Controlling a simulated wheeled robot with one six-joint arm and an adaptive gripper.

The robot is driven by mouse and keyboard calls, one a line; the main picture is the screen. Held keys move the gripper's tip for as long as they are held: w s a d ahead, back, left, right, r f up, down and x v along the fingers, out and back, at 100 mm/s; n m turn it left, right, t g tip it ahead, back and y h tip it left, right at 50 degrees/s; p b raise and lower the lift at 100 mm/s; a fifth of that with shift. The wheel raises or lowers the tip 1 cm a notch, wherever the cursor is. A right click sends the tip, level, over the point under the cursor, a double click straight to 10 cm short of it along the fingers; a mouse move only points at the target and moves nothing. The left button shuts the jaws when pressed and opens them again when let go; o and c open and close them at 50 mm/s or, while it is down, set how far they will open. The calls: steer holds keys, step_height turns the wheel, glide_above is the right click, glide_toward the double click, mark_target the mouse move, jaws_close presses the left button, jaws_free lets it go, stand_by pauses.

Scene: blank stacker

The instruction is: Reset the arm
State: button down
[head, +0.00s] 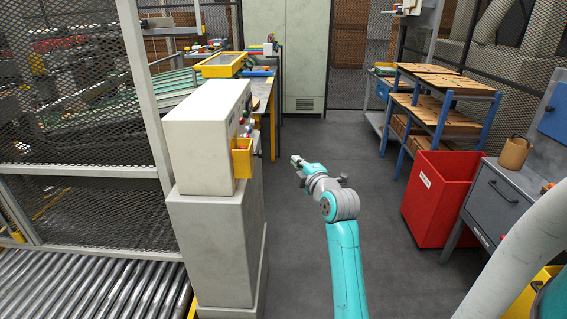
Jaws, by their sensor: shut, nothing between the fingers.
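My gripper (297,161) is at the end of my teal and grey arm, in the middle of the head view. The arm reaches up and forward from the bottom, with its wrist bent to the left. The gripper is shut and empty. It is small in the picture and appears over the open grey floor, to the right of the control cabinet (205,140). It looks clear of the cabinet.
A red bin (437,200), a blue-framed shelf (440,105) and a grey workbench (495,200) stand right. Mesh fencing and a roller conveyor (85,285) are left. The floor (330,140) between is clear.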

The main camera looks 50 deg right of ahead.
steer(key=shift+s+d, duration=0.4)
steer(key=shift+s, duration=0.35)
steer(key=s+a+f+m+y, duration=0.2)
steer(key=s+a+f+m, duration=0.15)
steer(key=a+f, duration=0.9)
steer(key=s+a+f+m+y, duration=0.1)
steer(key=s+a+f+m, duration=0.3)
steer(key=a+f, duration=0.9)
steer(key=s+a+r+m+y, duration=0.1)
steer(key=s+a+r+y, duration=0.1)
steer(key=s+a, duration=0.8)
steer(key=s+a+r+m+y, duration=0.1)
steer(key=s+a+y, duration=0.3)
steer(key=s+a, duration=0.6)
steer(key=v, duration=0.8)
steer(key=shift+f, duration=0.4)
